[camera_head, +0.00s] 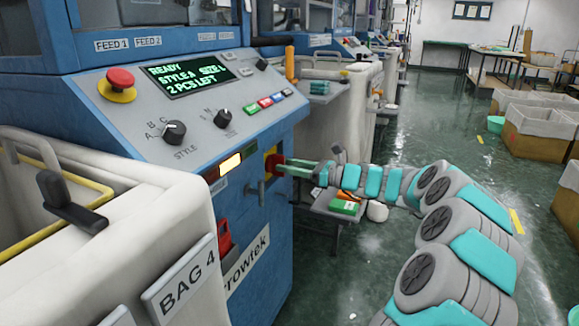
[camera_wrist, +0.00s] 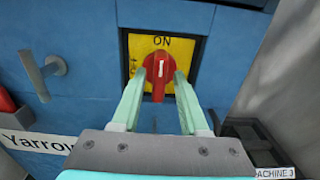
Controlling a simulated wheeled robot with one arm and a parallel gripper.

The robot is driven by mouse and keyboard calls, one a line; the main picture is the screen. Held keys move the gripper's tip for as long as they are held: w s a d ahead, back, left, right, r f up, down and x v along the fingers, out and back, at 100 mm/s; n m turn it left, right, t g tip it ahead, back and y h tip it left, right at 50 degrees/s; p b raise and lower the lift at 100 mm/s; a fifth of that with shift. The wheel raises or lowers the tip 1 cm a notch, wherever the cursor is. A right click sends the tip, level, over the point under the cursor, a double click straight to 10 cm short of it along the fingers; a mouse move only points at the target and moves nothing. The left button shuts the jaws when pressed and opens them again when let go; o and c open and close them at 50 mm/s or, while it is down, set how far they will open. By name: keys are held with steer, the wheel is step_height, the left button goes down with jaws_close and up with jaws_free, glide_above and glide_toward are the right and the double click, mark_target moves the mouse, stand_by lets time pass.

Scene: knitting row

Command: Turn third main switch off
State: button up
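The main switch (camera_wrist: 160,68) is a red rotary knob with a white mark on a yellow plate (camera_wrist: 189,46) marked ON. The mark stands upright, toward ON. In the head view the switch (camera_head: 271,165) sits on the front of the blue knitting machine (camera_head: 268,230), partly hidden by my fingers. My gripper (camera_wrist: 161,78) has its two pale green fingers on either side of the knob. In the wrist view, gaps show between the fingers and the knob's narrow handle, so it looks open around it. It also shows in the head view (camera_head: 282,167).
The panel has a red emergency button (camera_head: 119,80), a lit display (camera_head: 187,77) reading READY, and style dials. Beside the switch are a lit yellow lamp (camera_head: 230,164) and a handle (camera_wrist: 45,72). A MACHINE 3 label (camera_wrist: 275,173) shows lower right. A white bin (camera_head: 130,235) stands in front.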

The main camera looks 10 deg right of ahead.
jaws_close()
steer(key=shift+n, duration=0.3)
stand_by(0.3)
steer(key=n+b, duration=1)
steer(key=n, duration=0.1)
steer(key=n+b, duration=0.6)
steer(key=shift+s+a+f, duration=0.25)
steer(key=shift+s+f, duration=0.05)
steer(key=shift+f, duration=0.1)
steer(key=shift+n, duration=0.3)
steer(key=shift+o, duration=0.9)
jaws_free()
